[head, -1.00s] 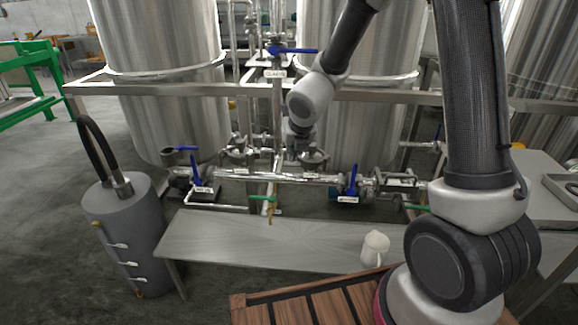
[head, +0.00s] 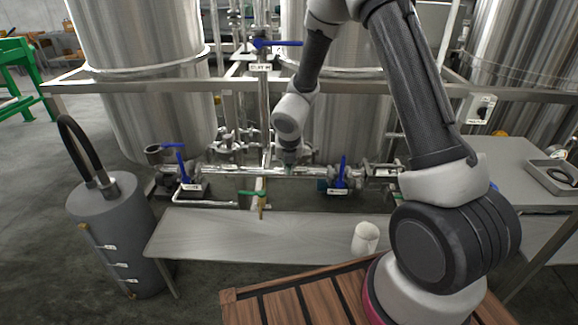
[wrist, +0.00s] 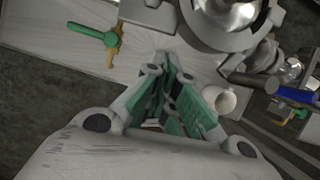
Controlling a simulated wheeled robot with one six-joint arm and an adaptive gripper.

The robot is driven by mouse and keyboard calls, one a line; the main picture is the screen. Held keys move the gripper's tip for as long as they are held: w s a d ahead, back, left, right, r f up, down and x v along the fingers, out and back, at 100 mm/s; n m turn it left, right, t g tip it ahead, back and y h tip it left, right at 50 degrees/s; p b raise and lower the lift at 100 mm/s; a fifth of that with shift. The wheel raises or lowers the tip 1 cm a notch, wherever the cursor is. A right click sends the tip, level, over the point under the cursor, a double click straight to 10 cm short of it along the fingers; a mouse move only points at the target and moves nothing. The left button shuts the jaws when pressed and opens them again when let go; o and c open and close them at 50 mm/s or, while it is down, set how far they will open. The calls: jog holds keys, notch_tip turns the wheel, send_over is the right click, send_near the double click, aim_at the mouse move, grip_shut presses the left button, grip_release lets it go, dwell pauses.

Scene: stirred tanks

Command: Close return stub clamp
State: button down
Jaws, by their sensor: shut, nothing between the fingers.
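My gripper (head: 289,168) points down at the horizontal steel pipe run (head: 235,171) between the two blue-handled valves. In the wrist view my gripper (wrist: 172,75) has its green-padded fingers together and empty. A round metal fitting (wrist: 232,25) lies just beyond and to the right of the fingertips, apart from them in the picture. It may be part of a clamped stub, but I cannot tell which fitting is the return stub clamp or whether it is open. In the head view my gripper and forearm hide part of the pipework.
Blue-handled valves stand left (head: 184,170) and right (head: 341,175) on the pipe. A green-handled brass tap (head: 258,195) hangs below it. A white mug (head: 365,238) stands on the low steel bench (head: 200,235). Large steel tanks (head: 140,80) stand behind a metal rail (head: 240,85).

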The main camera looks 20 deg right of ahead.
jog(key=shift+w+d, duration=0.1)
jog(key=shift+w, duration=0.55)
